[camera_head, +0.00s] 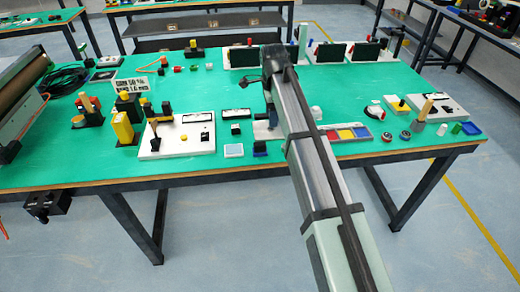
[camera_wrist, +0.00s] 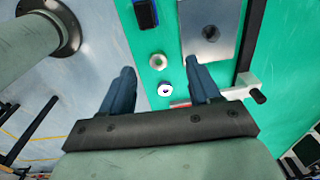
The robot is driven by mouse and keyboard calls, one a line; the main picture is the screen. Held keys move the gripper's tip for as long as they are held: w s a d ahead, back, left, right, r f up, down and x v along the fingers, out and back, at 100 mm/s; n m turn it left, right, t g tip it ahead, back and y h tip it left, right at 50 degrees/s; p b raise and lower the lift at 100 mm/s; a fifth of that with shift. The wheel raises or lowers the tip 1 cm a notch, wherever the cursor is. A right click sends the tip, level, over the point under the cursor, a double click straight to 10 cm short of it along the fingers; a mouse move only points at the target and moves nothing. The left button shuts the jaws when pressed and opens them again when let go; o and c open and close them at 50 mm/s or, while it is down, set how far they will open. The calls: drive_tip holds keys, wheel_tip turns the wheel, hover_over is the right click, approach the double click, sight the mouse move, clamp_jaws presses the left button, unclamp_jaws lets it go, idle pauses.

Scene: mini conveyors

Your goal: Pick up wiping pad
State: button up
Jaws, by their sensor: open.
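I cannot tell for sure which thing is the wiping pad. A small dark blue and black block (camera_head: 259,148) lies near the front edge of the green table in the head view. A block of like colours (camera_wrist: 145,14) shows at the top of the wrist view, ahead of my left finger. A flat pale square with a white rim (camera_head: 233,150) lies left of the block in the head view. My gripper (camera_wrist: 162,75) is open, with nothing held between its fingers. In the head view my arm partly hides the gripper and the table beneath it.
A hex nut (camera_wrist: 157,61) and a white ring with a blue centre (camera_wrist: 165,88) lie between the fingers in the wrist view. A metal plate with a hole (camera_wrist: 211,32) is beyond the right finger. A coloured-bin tray (camera_head: 347,134) stands right of my arm.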

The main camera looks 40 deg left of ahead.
drive_tip(key=s+a, duration=0.2)
drive_tip(key=s, duration=0.1)
hover_over(260, 144)
drive_tip(key=f, duration=0.6)
drive_tip(key=shift+s+f, duration=0.2)
drive_tip(key=shift+f, duration=0.05)
drive_tip(key=shift+w+f, duration=0.2)
drive_tip(key=shift+f, duration=2.95)
drive_tip(key=c, duration=1.1)
drive_tip(key=shift+o, duration=0.2)
wheel_tip(260, 144, up, 10)
drive_tip(key=shift+r, duration=0.1)
